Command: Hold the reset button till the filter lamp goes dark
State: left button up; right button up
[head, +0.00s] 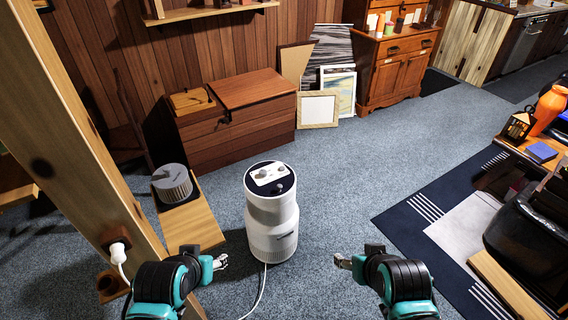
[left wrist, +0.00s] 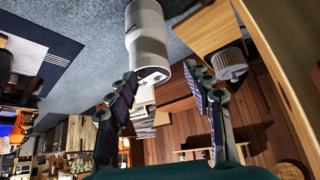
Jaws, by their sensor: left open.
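A white cylindrical air purifier (head: 272,232) stands upright on the carpet in the middle of the head view. Its dark top (head: 260,187) carries a pale control plate (head: 270,175) with small knobs or buttons. I cannot tell the reset button or the filter lamp apart, or whether a lamp is lit. My left gripper (head: 221,262) is open and empty, low and left of the purifier, apart from it. In the left wrist view the purifier (left wrist: 148,38) shows upside down beyond the spread fingers (left wrist: 160,76). My right gripper (head: 342,261) is right of the purifier, apart from it; its opening is unclear.
A wooden post (head: 75,130) with a plugged socket rises at the left. A grey ribbed drum (head: 172,184) sits on a low wooden bench (head: 192,226) beside it. A white cable (head: 262,292) runs from the purifier's base. Carpet is clear right of the purifier.

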pick_arm(q)
jog(key=shift+s, duration=0.2)
jog(key=shift+c, duration=0.3)
grip_shut()
dwell(1.1)
